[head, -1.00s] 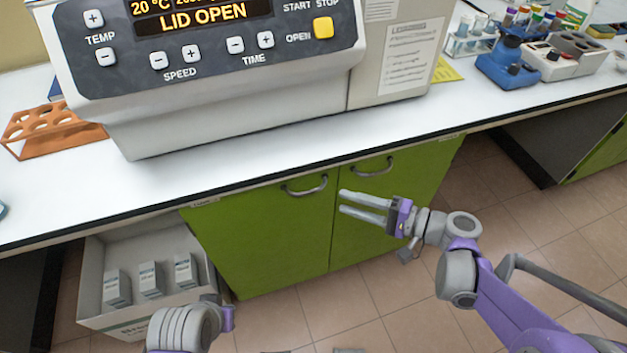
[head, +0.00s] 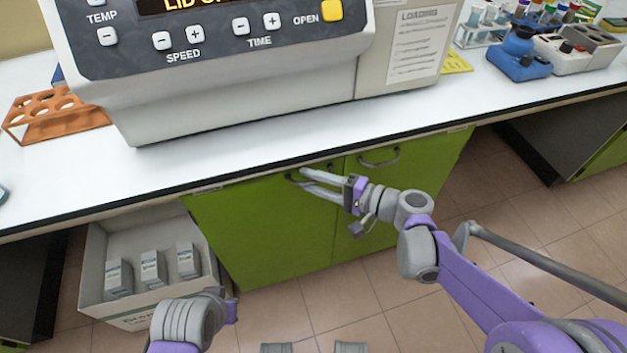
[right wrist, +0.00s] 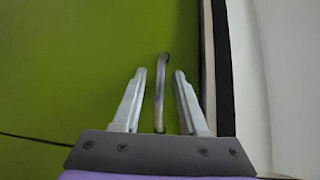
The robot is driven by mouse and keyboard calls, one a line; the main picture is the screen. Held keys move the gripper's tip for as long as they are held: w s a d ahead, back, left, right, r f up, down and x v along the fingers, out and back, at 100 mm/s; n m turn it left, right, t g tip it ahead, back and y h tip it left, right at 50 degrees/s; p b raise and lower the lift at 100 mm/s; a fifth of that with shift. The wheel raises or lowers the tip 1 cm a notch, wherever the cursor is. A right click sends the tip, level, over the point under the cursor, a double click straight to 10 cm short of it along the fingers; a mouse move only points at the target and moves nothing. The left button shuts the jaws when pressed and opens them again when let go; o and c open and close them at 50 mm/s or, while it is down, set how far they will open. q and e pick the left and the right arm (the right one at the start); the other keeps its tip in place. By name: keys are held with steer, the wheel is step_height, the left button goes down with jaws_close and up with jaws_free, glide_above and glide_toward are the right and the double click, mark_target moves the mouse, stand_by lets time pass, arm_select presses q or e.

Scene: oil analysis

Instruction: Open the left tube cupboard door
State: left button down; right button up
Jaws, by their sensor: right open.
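The left cupboard door (head: 265,240) is a green panel under the white bench and is closed. Its curved metal handle (head: 292,179) is near its top right corner, partly covered by my right gripper (head: 302,178). In the right wrist view, the handle (right wrist: 160,85) runs between the two fingers of my right gripper (right wrist: 158,75). The fingers are open, one on each side of the handle, with a gap on both sides. Part of my left arm shows at the lower left of the head view, but its gripper is not visible.
The right green door (head: 410,185), also closed, has its own handle (head: 380,162). A machine (head: 250,95) stands on the bench (head: 70,185) above. An open box (head: 95,255) with small cartons sits left of the cupboard. The tiled floor (head: 345,290) in front is clear.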

jaws_close()
stand_by(1.3)
